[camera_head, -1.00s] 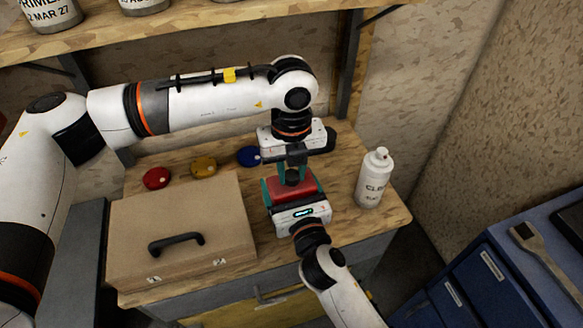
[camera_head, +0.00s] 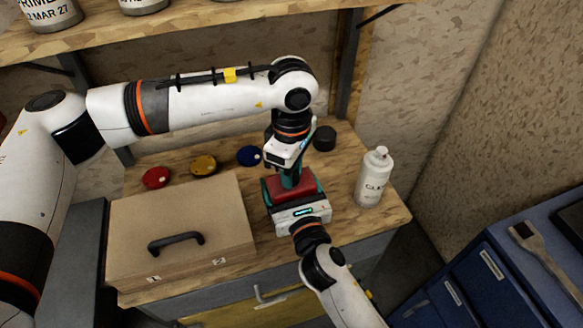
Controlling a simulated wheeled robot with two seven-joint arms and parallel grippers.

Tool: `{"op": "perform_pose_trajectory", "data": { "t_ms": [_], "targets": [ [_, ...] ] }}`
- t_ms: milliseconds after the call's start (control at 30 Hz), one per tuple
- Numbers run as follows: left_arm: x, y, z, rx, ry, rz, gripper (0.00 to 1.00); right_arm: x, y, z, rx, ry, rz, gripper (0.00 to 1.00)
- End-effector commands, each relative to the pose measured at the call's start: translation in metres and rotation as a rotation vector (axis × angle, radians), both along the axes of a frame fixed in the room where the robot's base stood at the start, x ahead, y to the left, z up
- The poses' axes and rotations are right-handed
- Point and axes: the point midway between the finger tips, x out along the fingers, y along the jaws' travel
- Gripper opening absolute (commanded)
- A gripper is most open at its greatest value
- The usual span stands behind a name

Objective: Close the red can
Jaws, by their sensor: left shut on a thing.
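The red can (camera_head: 307,182), a boxy red container, stands on the wooden worktop in front of the wall. My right gripper (camera_head: 294,189) reaches in from the front, with its teal fingers against the can's two sides. My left gripper (camera_head: 291,180) points down over the can's top. It is shut on a small dark cap at the top of the can; the fingers now hide this cap. I cannot tell how the cap sits on the can.
A red lid (camera_head: 156,177), a yellow lid (camera_head: 203,165), a blue lid (camera_head: 248,156) and a black round piece (camera_head: 324,138) lie at the back.

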Motion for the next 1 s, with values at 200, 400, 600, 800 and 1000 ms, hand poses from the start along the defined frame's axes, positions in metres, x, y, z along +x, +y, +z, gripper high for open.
{"op": "perform_pose_trajectory", "data": {
  "t_ms": [200, 400, 600, 800, 1000],
  "targets": [
    [0.002, 0.001, 0.000, 0.002, -0.003, -0.349, 0.00, 0.000, -0.001, 0.000, 0.000, 0.001, -0.001, 0.23],
    [0.002, 0.001, 0.000, 0.002, -0.004, -0.340, 0.39, 0.000, 0.000, 0.000, 0.000, 0.001, -0.001, 0.23],
    [0.001, 0.001, 0.000, 0.000, -0.003, -0.341, 0.53, 0.000, 0.000, 0.000, 0.000, 0.001, -0.001, 0.23],
    [0.001, 0.000, 0.002, 0.000, -0.002, -0.341, 0.53, 0.000, 0.000, 0.000, 0.000, 0.001, 0.000, 0.23],
    [0.002, 0.000, 0.028, -0.001, -0.006, -0.341, 0.53, 0.000, 0.000, 0.000, 0.000, 0.001, 0.000, 0.23]
  ]
}}
